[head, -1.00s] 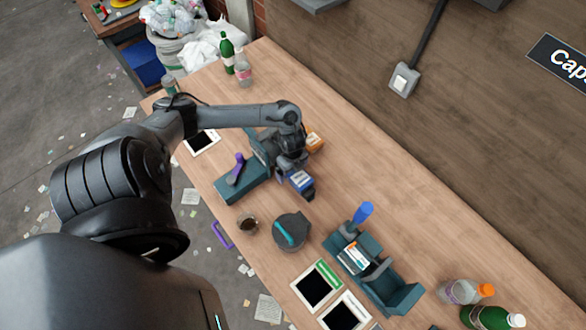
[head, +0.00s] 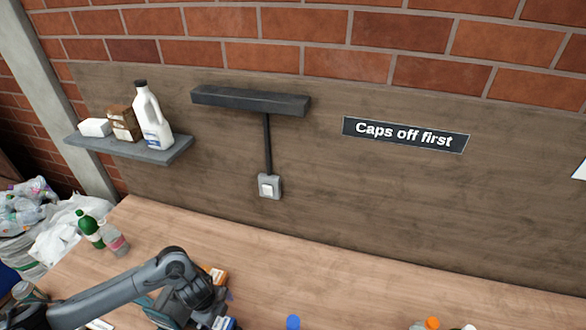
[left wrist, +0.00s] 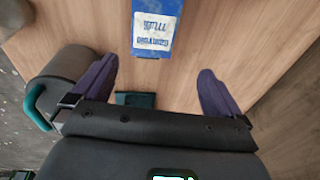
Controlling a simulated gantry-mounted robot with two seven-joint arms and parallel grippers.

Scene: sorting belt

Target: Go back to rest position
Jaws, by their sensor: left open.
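My left arm (head: 120,295) comes in from the lower left of the head view, its wrist low over the table. In the left wrist view my left gripper (left wrist: 157,74) is open, its two purple fingers wide apart with nothing held between them. A blue box with a white label (left wrist: 155,30) lies just beyond the fingertips; a blue-and-white piece of it (head: 224,323) shows at the bottom edge of the head view. My right gripper is in neither view now.
An orange box (head: 217,275) sits beside my left wrist. A dark round container (left wrist: 60,85) is left of the fingers in the left wrist view. Bottles (head: 90,231) stand at the table's left end. A shelf (head: 130,148) is on the wall. The table's back strip is clear.

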